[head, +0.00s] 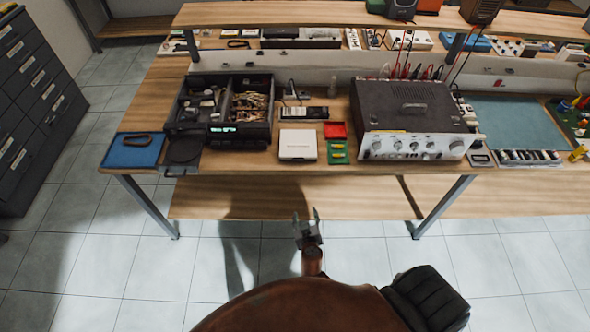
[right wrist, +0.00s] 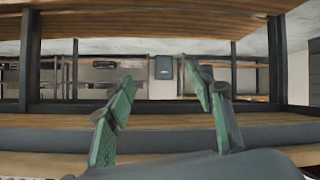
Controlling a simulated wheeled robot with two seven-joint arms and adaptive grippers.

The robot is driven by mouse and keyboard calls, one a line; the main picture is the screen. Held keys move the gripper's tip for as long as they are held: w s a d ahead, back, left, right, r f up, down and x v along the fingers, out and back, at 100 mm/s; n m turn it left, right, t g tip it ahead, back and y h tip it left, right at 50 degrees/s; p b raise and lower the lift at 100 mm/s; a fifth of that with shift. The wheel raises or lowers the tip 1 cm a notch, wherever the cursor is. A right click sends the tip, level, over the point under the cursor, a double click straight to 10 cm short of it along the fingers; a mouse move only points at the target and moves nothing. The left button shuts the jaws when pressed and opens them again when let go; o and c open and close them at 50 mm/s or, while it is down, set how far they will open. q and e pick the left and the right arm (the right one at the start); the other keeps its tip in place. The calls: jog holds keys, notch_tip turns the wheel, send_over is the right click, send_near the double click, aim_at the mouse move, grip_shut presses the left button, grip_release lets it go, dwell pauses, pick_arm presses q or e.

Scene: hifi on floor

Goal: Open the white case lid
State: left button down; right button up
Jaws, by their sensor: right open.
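The white case (head: 298,145) is a small, flat box near the front edge of the workbench in the head view. Its lid looks closed. My right gripper (head: 306,215) is in front of the bench, over the floor and apart from the case. Its two fingers are spread with nothing between them. The right wrist view shows the same open gripper (right wrist: 165,105) with greenish finger pads, facing the bench edge and the space beneath. The case does not show in that view. My left gripper is not in view.
The workbench (head: 240,160) holds an opened black hi-fi unit (head: 222,108) left of the case. Red and green trays (head: 339,152) sit close to its right, then a large amplifier (head: 412,115). A blue tray (head: 134,150) is at far left. The floor in front is clear.

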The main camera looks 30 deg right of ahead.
aim_at(298, 161)
jog(key=w+r+m+t+h+b, duration=0.1)
jog(key=w+r+m+t+h, duration=0.1)
jog(key=r, duration=0.8)
jog(key=w+r+m+t+h+b, duration=0.1)
jog(key=w+r+m+t, duration=0.15)
jog(key=r, duration=0.65)
jog(key=shift+n+h, duration=0.35)
jog(key=shift+h, duration=0.05)
jog(key=x, duration=0.4)
jog(key=r+p+x, duration=0.1)
jog(key=x, duration=0.1)
jog(key=shift+w+a, duration=0.25)
jog(key=shift+a, duration=0.05)
jog(key=shift+w+d, duration=0.35)
jog(key=shift+w, duration=0.15)
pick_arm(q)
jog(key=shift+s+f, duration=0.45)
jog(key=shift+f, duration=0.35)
pick_arm(e)
jog(key=shift+c, duration=0.6)
grip_shut()
